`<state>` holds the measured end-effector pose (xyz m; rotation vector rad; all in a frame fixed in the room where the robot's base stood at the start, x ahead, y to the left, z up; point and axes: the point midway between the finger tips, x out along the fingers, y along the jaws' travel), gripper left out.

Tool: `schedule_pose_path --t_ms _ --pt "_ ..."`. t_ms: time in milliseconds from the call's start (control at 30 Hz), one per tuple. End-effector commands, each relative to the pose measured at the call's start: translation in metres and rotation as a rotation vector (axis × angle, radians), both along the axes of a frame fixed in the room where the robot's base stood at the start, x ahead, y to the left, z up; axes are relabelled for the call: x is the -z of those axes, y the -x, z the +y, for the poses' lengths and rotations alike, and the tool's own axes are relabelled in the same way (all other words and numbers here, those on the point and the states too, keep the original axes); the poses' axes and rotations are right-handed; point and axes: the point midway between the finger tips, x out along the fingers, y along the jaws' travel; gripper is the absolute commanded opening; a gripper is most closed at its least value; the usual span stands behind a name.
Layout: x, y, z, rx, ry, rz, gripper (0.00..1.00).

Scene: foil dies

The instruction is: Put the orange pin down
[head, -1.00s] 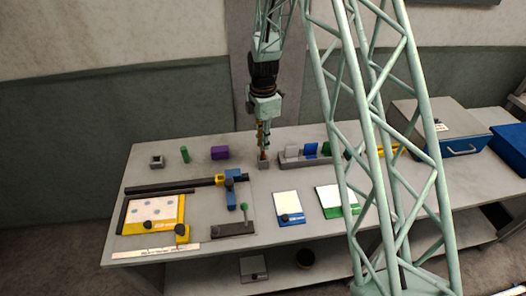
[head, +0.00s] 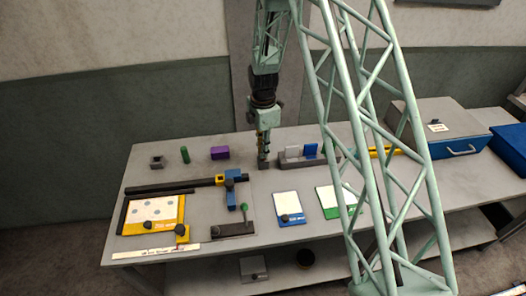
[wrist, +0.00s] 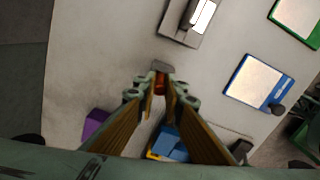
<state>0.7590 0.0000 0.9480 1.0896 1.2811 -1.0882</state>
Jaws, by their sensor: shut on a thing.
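My gripper (head: 263,154) points down over the rear middle of the bench. In the wrist view its fingers (wrist: 160,92) are shut on the orange pin (wrist: 159,84), of which only a short part shows between the fingertips. A small grey block (head: 264,165) stands right under the fingertips. This block also shows just beyond the pin in the wrist view (wrist: 163,67). The pin's lower end is hidden, so I cannot tell how deep it sits in the block.
A grey rack (head: 292,162) with upright plates stands close right of my gripper. A purple block (head: 220,153), a green pin (head: 185,155) and a grey socket block (head: 157,162) stand to the left. A blue slider (head: 231,188) on a dark rail is in front.

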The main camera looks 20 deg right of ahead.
Motion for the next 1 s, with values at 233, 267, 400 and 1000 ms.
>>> schedule_pose_path --t_ms 233,267,400,1000 --pt "0.0033 -0.0003 0.0000 0.000 0.000 -0.001 0.00" --pt "0.0033 -0.0003 0.0000 0.000 0.000 -0.001 0.00" --pt "0.0037 -0.0003 0.0000 0.000 0.000 -0.001 0.00" --pt "0.0063 -0.0003 0.0001 0.000 0.000 -0.001 0.23"
